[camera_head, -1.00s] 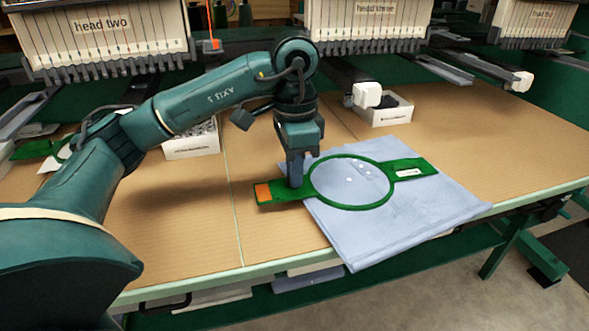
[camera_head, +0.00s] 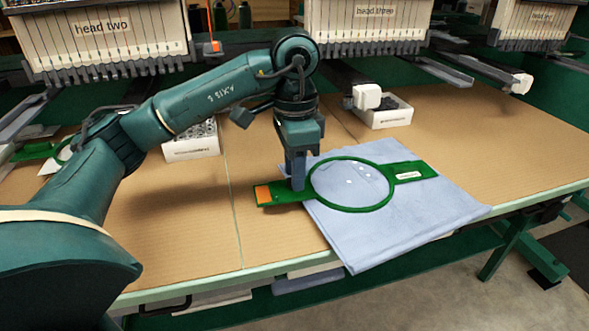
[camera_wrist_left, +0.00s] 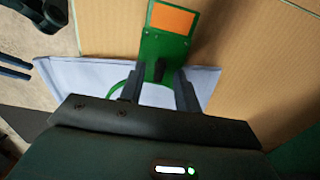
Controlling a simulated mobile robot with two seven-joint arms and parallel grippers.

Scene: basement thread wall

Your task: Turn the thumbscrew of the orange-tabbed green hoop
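The green hoop (camera_head: 313,200) lies flat on a pale blue cloth on the table. Its left arm carries an orange tab (camera_head: 263,194); its right arm carries a white label (camera_head: 408,175). My left gripper (camera_head: 298,186) points straight down at the hoop's left arm, beside the ring. In the left wrist view the green arm and orange tab (camera_wrist_left: 174,19) lie beyond the fingers. The two fingers (camera_wrist_left: 159,90) stand apart there, with a small dark piece (camera_wrist_left: 159,70), perhaps the thumbscrew, between them. I cannot tell whether they touch it. My right gripper is not clearly seen.
The blue cloth (camera_head: 350,245) hangs over the table's front edge. White boxes (camera_head: 192,147) and (camera_head: 385,114) stand behind. Stitching heads (camera_head: 366,22) overhang the back. The brown table (camera_head: 500,130) is clear at the right.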

